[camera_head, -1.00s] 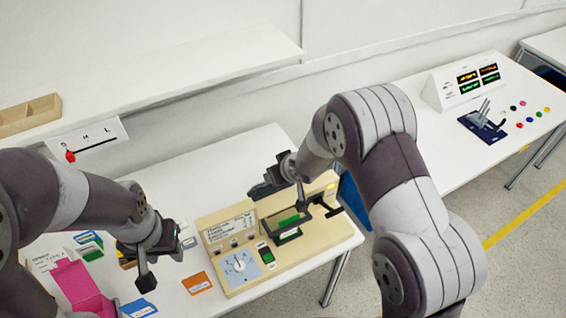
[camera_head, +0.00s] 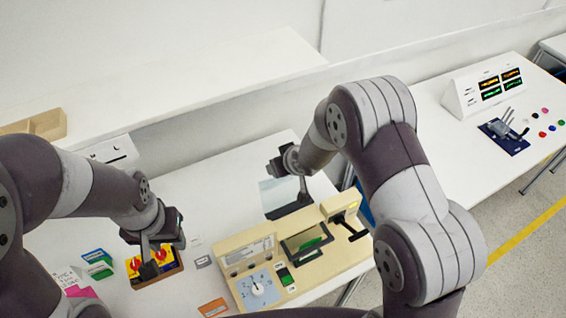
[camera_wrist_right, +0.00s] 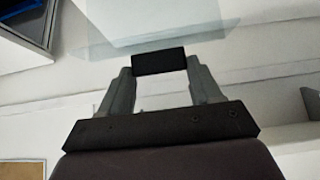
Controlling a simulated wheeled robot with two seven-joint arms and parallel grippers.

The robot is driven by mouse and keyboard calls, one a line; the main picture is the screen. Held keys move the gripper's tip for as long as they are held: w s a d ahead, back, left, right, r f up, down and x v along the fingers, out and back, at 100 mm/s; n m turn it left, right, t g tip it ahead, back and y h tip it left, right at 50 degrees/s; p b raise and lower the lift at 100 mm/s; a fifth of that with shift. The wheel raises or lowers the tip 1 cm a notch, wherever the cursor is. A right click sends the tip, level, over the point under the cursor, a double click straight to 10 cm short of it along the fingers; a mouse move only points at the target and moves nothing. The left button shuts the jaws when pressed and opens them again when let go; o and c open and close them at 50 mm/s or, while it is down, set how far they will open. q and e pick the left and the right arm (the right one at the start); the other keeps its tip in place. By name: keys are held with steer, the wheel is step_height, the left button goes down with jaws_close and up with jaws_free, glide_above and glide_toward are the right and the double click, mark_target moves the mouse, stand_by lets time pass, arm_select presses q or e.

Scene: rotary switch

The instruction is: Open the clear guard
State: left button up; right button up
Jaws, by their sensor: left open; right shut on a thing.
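The clear guard (camera_head: 276,194) is a see-through panel standing raised behind the cream control box (camera_head: 240,241). In the right wrist view the clear guard (camera_wrist_right: 150,25) extends beyond the fingertips. My right gripper (camera_head: 300,190) is shut on the guard's black bar (camera_wrist_right: 159,62), which sits between its fingers. The recessed green window (camera_head: 307,243) on the box is uncovered. A blue dial plate with a white knob (camera_head: 257,289) is at the box's front left.
A black lever (camera_head: 355,232) is at the box's right end. An orange card (camera_head: 213,308) and green and blue pieces (camera_head: 98,262) lie on the left. A second table holds a display console (camera_head: 485,92).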

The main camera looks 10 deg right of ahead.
steer(key=shift+w+a+r, duration=0.1)
steer(key=shift+w+r, duration=0.2)
steer(key=shift+r, duration=0.05)
steer(key=o, duration=1.5)
steer(key=shift+f, duration=0.25)
steer(key=shift+s, duration=0.2)
steer(key=p+v, duration=0.1)
steer(key=v, duration=1.1)
steer(key=shift+s+r, duration=0.1)
steer(key=shift+r, duration=0.15)
